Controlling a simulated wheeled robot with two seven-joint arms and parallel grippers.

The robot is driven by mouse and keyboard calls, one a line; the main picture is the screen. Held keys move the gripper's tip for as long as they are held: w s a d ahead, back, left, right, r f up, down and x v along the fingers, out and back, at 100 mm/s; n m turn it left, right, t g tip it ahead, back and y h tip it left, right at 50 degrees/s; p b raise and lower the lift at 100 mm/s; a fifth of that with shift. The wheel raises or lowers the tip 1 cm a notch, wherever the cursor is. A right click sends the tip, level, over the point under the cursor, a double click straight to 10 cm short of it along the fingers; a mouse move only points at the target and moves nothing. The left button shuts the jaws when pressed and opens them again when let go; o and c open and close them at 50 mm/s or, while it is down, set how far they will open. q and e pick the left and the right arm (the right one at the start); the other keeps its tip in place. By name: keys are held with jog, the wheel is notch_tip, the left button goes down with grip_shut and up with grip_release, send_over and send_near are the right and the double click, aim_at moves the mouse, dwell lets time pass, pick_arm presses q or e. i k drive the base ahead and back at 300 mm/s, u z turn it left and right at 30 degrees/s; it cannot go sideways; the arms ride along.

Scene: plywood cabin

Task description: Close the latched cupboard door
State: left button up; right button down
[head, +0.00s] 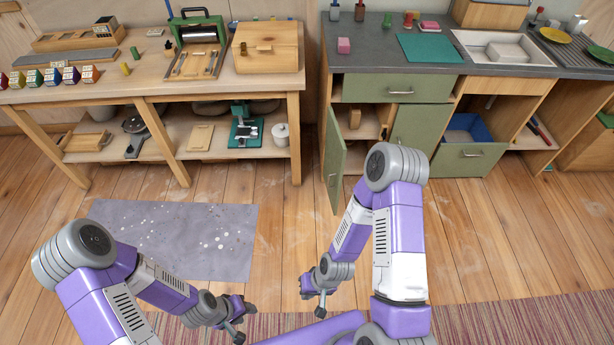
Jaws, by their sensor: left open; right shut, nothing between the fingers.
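The green cupboard door (335,165) stands swung open at the left of the counter unit. It sticks out toward me, with a small handle near its free edge. The opening (367,122) beside it shows a shelf with wooden items. A second green door panel (418,128) to the right looks closed. The latch cannot be made out. My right gripper (315,300) is shut and empty, low over the floor and nearer to me than the open door, apart from it. My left gripper (243,322) is open and empty, lower left, far from the cupboard.
A lower drawer (468,158) at the right is pulled out, with a blue bin inside. A wooden workbench (230,86) stands left. A grey mat (180,235) lies on the floor. Floor before the cupboard is clear.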

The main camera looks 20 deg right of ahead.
aim_at(336, 151)
jog(key=u, duration=0.45)
jog(key=i, duration=1.8)
jog(key=z, duration=1.4)
jog(key=i, duration=0.35)
jog(key=z, duration=0.35)
